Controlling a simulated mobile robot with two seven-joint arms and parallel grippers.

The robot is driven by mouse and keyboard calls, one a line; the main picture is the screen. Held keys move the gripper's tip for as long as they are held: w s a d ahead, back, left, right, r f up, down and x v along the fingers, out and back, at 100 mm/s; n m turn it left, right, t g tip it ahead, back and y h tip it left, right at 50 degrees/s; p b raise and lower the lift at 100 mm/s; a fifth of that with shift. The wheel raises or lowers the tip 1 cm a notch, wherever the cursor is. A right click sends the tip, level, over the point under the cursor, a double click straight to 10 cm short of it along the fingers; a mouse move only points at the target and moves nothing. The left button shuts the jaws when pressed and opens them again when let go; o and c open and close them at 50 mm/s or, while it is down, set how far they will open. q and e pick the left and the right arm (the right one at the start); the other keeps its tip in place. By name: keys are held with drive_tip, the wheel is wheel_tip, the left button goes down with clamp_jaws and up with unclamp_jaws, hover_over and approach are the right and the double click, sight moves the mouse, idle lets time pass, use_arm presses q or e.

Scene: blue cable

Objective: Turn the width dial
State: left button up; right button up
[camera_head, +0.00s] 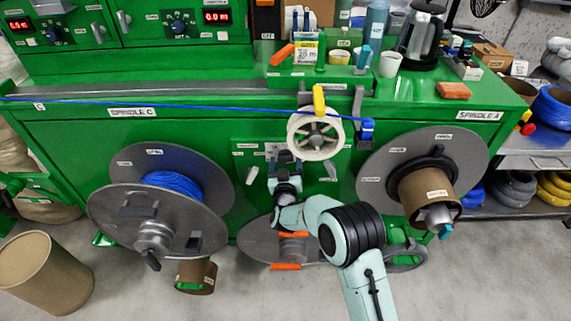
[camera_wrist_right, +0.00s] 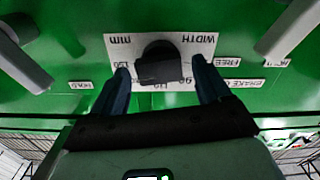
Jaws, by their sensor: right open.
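The width dial (camera_wrist_right: 158,62) is a black knob on a white plate (camera_wrist_right: 200,42) marked WIDTH and mm, with numbers around it, on the green machine panel. In the right wrist view my right gripper (camera_wrist_right: 160,74) is open, with one dark blue finger on each side of the dial. A gap shows between the fingers and the knob at the tips; I cannot tell if either touches. In the head view my right gripper (camera_head: 284,158) is at the front panel, between the two big reels, and hides most of the dial. My left gripper is not in view.
Grey levers stand left (camera_wrist_right: 22,52) and right (camera_wrist_right: 292,30) of the dial. A white roller (camera_head: 315,135) with a blue cable (camera_head: 240,107) above is close by. Large reels, spindle C (camera_head: 160,205) and spindle A (camera_head: 420,180), flank the arm.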

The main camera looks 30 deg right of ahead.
drive_tip(key=c, duration=1.1)
drive_tip(key=shift+o, duration=0.2)
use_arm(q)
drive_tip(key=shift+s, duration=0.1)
use_arm(e)
drive_tip(key=shift+a+r+n+p, duration=0.15)
drive_tip(key=shift+n+p, duration=0.65)
drive_tip(key=shift+n, duration=0.7)
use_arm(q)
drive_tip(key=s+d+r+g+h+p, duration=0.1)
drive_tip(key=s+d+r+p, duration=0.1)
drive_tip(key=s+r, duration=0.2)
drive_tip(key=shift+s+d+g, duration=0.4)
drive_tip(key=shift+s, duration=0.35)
use_arm(e)
drive_tip(key=shift+n, duration=2.4)
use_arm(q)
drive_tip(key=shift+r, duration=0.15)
use_arm(e)
drive_tip(key=o, duration=1.1)
drive_tip(key=shift+c, duration=0.2)
